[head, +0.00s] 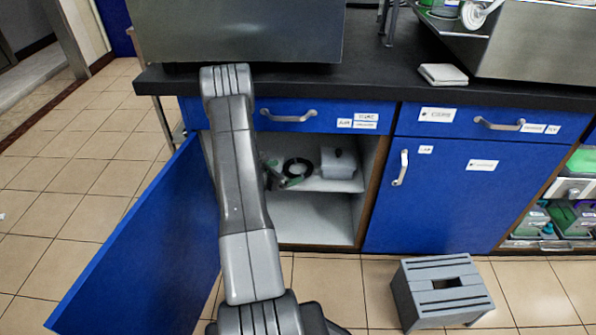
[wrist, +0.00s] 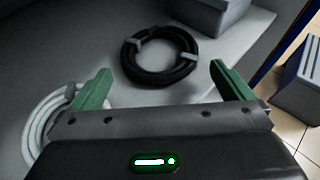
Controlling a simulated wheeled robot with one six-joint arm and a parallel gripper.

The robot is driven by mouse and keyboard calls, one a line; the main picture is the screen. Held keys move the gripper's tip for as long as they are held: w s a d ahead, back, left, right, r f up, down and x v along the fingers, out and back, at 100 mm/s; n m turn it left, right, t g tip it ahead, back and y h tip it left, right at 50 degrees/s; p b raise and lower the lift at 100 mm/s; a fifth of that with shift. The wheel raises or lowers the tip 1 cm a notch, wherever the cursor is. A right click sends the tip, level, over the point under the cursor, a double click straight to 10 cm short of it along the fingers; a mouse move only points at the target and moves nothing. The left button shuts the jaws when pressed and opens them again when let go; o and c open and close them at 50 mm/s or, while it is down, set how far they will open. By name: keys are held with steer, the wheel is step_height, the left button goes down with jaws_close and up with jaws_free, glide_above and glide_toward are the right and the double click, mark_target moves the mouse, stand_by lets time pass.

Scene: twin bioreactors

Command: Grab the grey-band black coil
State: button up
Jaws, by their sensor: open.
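The black coil (wrist: 160,74) with grey bands lies flat on a light shelf in the wrist view. It sits ahead of my gripper (wrist: 160,82), roughly centred between the two green fingers, which are spread apart and hold nothing. The coil also shows in the head view (head: 298,168) on the shelf of the open cabinet. My gripper (head: 276,176) is partly hidden behind my arm there, at the left of the coil. I cannot tell the exact height of the fingers over the shelf.
A white coil (wrist: 42,118) lies left of my gripper. A grey box (wrist: 216,14) stands behind the black coil, to the right. The open blue door (head: 140,250) is at the left of the cabinet. A grey stool (head: 442,290) stands on the floor at the right.

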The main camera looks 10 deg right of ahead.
mark_target(305, 166)
steer(key=shift+r+b+x, duration=0.15)
steer(key=shift+b+x, duration=0.3)
steer(key=shift+x, duration=1.1)
steer(key=shift+r+b+x, duration=0.1)
steer(key=shift+b+x, duration=0.3)
steer(key=shift+x, duration=1.15)
steer(key=shift+w, duration=0.1)
steer(key=shift+c, duration=0.4)
steer(key=c, duration=0.6)
